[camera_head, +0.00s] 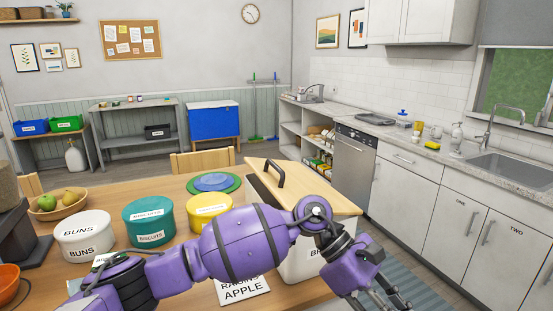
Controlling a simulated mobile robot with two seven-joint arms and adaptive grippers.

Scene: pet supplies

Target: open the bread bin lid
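The bread bin (300,262) is a white box at the right end of the wooden table, its front label mostly hidden by my arm. Its lid (315,190) is a light wooden board with a black bar handle (275,173) near its left end. A dark strip shows below the lid's left edge; I cannot tell how far the lid stands open. My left arm crosses in front of the bin. My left gripper (378,297) is right of the bin at the bottom edge, partly cut off, apart from the handle. My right gripper is not in view.
White (84,234), teal (149,219) and yellow (209,210) tins stand left of the bin, with a blue and green round stack (213,183) behind. A fruit bowl (60,206) is at the left. A label card (242,288) lies in front. A chair back (202,160) stands behind the table.

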